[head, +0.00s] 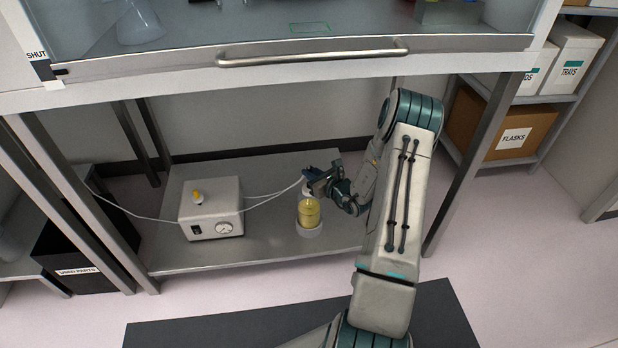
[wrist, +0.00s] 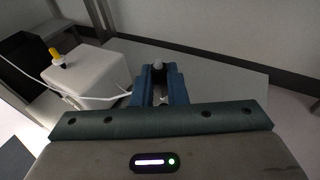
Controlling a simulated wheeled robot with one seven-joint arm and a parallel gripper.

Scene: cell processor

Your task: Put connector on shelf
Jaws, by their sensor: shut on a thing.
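My gripper (head: 314,184) is over the lower metal shelf (head: 270,256), just above a bottle of yellow liquid (head: 309,213). In the wrist view its blue fingers (wrist: 159,88) are shut on the connector (wrist: 158,66), whose small grey rounded end shows between the tips. A thin white tube runs from the pump box to the fingers. In the head view the fingers mostly hide the connector, and I cannot tell whether it touches the bottle's top.
The white pump box (head: 211,208) with a gauge and yellow knob stands on the shelf's left; tubes leave both sides. The shelf is bare in front and between box and bottle. The cabinet's handle (head: 312,51) and frame lie above; table legs flank the shelf.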

